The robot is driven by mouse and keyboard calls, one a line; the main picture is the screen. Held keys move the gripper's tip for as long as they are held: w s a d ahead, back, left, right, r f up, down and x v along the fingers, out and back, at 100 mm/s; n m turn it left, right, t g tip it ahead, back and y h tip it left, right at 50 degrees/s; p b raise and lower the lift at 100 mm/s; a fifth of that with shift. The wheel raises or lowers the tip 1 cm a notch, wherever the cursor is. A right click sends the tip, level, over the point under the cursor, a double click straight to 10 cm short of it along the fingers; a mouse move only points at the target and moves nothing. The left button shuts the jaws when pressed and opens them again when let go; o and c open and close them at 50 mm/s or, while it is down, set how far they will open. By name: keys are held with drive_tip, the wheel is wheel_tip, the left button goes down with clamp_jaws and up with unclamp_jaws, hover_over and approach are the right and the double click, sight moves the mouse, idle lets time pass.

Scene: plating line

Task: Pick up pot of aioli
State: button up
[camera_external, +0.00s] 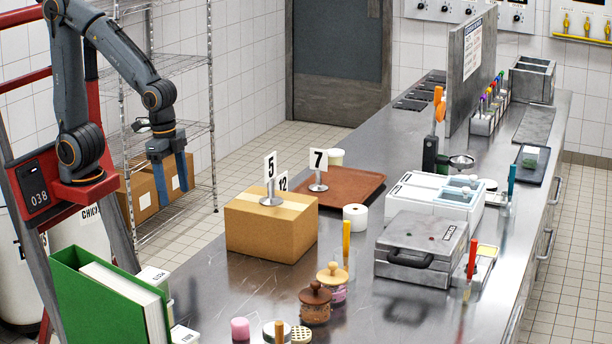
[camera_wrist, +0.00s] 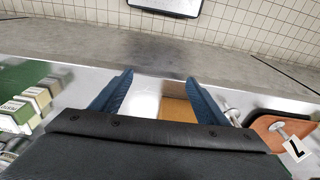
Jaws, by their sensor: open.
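My gripper (camera_external: 172,186) hangs at the upper left in the external view, fingers down, left of the cardboard box and above the counter's height. Its two blue fingers are apart in the wrist view (camera_wrist: 159,88), with nothing between them. No pot is clearly labelled aioli, so I cannot tell which it is.
The cardboard box (camera_external: 270,229) carries number signs (camera_external: 270,172) and stands beside a brown tray (camera_external: 357,190). A green binder (camera_external: 80,300) stands at the near left. A grey press (camera_external: 422,252) and a white container (camera_external: 434,203) are on the right. Bare steel lies left of the jars.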

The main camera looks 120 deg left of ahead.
drive_tip(key=w+a+r+n, duration=0.1)
drive_tip(key=w+a, duration=0.4)
drive_tip(key=w+a+r+n, duration=0.1)
drive_tip(key=w+a+n, duration=0.1)
drive_tip(key=w+a, duration=0.3)
drive_tip(key=w+a+r+n+y+b, duration=0.1)
drive_tip(key=w+a, duration=0.5)
drive_tip(key=shift+w+a+n+t, duration=0.1)
drive_tip(key=shift+w+n+t, duration=0.2)
drive_tip(key=w+a+n+y, duration=0.1)
drive_tip(key=w+a+n, duration=0.15)
drive_tip(key=a, duration=0.65)
drive_tip(key=w+a+n, duration=0.1)
drive_tip(key=w+a, duration=0.3)
drive_tip(key=a, duration=0.5)
drive_tip(key=n+y+b, duration=0.2)
drive_tip(key=n, duration=0.5)
approach(335, 152)
drive_tip(key=f, duration=0.2)
drive_tip(key=w+f, duration=0.1)
drive_tip(key=shift+a+g, duration=0.35)
drive_tip(key=shift+g, duration=0.05)
drive_tip(key=shift+a+p+x, duration=0.15)
drive_tip(key=shift+p+x, duration=0.6)
drive_tip(key=shift+x, duration=1.15)
drive_tip(key=shift+a+p+x, duration=0.2)
drive_tip(key=shift+p+x, duration=0.55)
drive_tip(key=shift+x, duration=1.2)
drive_tip(key=shift+s+r, duration=0.1)
drive_tip(key=shift+s, duration=0.05)
